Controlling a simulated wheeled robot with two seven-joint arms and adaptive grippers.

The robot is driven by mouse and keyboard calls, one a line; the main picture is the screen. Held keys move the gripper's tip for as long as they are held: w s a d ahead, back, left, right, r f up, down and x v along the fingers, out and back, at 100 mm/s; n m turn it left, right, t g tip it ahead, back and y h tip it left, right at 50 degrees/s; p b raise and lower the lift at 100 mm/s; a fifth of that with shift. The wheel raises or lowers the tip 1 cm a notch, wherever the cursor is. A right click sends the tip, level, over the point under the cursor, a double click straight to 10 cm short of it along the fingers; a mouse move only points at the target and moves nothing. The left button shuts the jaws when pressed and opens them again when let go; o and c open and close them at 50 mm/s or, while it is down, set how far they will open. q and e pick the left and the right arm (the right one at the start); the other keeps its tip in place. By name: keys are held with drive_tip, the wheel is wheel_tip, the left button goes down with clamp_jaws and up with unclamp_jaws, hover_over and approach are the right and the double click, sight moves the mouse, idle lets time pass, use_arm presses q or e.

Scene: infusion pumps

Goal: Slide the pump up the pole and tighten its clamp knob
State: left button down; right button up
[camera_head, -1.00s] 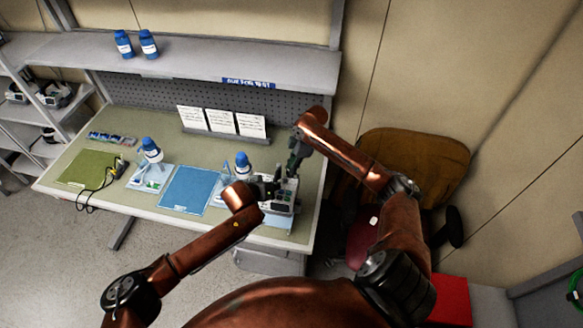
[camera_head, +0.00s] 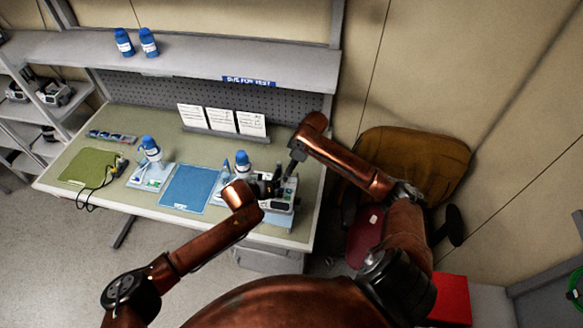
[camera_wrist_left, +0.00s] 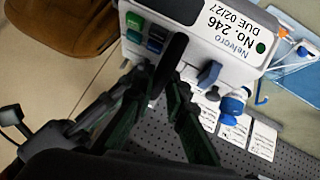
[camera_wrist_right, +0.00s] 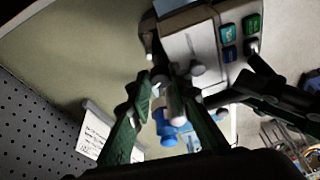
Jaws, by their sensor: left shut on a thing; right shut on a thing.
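The pump (camera_head: 284,203) is a pale box near the right end of the bench. Its label, "Nelvoro NO 246", and its green and blue buttons show on the pump in the left wrist view (camera_wrist_left: 225,35). My left gripper (camera_wrist_left: 163,85) is shut at a dark upright part on the pump's button side. My right gripper (camera_wrist_right: 172,82) reaches down from above and is shut beside the pump (camera_wrist_right: 200,45). The piece between its fingers is blurred and mostly hidden, so I cannot tell knob from pole. The clamp is not clearly visible.
A blue-capped bottle (camera_head: 242,160) stands close behind the pump. A blue mat (camera_head: 187,188), another bottle (camera_head: 150,148) and a green mat (camera_head: 88,168) lie to the left. Cards (camera_head: 222,121) stand at the back. A brown chair (camera_head: 425,160) is right of the bench.

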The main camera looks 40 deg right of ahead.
drive_tip(key=o, duration=0.7)
drive_tip(key=shift+w+d, duration=0.1)
drive_tip(key=shift+d, duration=0.1)
drive_tip(key=shift+a+r, duration=0.1)
drive_tip(key=shift+r, duration=2.9)
drive_tip(key=shift+c, duration=0.3)
drive_tip(key=r+n, duration=0.2)
drive_tip(key=shift+n+g+y, duration=0.3)
drive_tip(key=shift+f, duration=4)
